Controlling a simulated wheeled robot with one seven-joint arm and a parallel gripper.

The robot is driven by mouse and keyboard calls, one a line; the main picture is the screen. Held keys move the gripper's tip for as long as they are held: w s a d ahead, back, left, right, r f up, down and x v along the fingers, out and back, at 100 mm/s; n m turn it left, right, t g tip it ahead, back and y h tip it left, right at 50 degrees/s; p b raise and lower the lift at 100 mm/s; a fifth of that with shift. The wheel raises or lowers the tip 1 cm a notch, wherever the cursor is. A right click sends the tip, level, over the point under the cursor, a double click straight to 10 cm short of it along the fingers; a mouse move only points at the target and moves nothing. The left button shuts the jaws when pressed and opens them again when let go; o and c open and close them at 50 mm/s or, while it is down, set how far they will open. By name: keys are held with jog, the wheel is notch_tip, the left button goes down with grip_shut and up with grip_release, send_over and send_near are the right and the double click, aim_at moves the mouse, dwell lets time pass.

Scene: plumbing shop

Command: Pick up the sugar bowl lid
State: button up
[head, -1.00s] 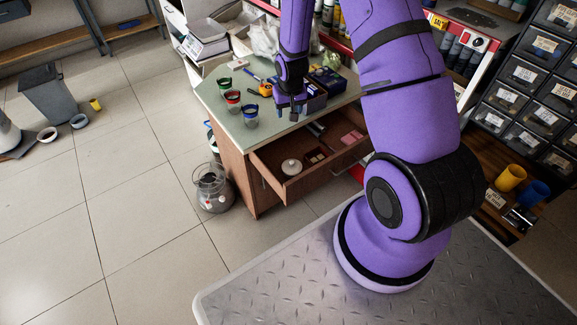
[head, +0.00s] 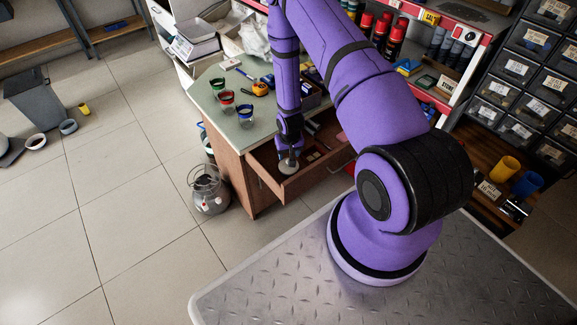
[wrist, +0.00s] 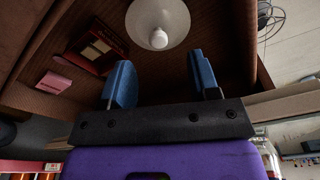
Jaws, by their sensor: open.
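The sugar bowl lid (wrist: 152,14), pale and round with a small white knob (wrist: 159,40), shows at the top of the wrist view. In the head view the pale round piece (head: 287,169) is in the open drawer, partly covered by my gripper (head: 289,154). I cannot tell whether a bowl is under the lid. In the wrist view my gripper (wrist: 161,76) has its two blue fingers spread with nothing between them. The knob lies beyond the fingertips, roughly in line with the gap and apart from them.
The open wooden drawer (head: 262,174) has walls close around my gripper. A pink block (wrist: 54,83) and a small compartmented box (wrist: 97,48) lie in it. Several lidded jars, one being blue-topped (head: 245,112), stand on the green worktop (head: 207,88).

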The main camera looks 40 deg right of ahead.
jog(key=shift+w+d+f, duration=0.1)
jog(key=shift+w+f, duration=0.05)
jog(key=shift+f, duration=1.35)
jog(key=shift+w+d+f, duration=0.1)
jog(key=shift+f, duration=1.35)
jog(key=shift+c, duration=0.5)
grip_shut()
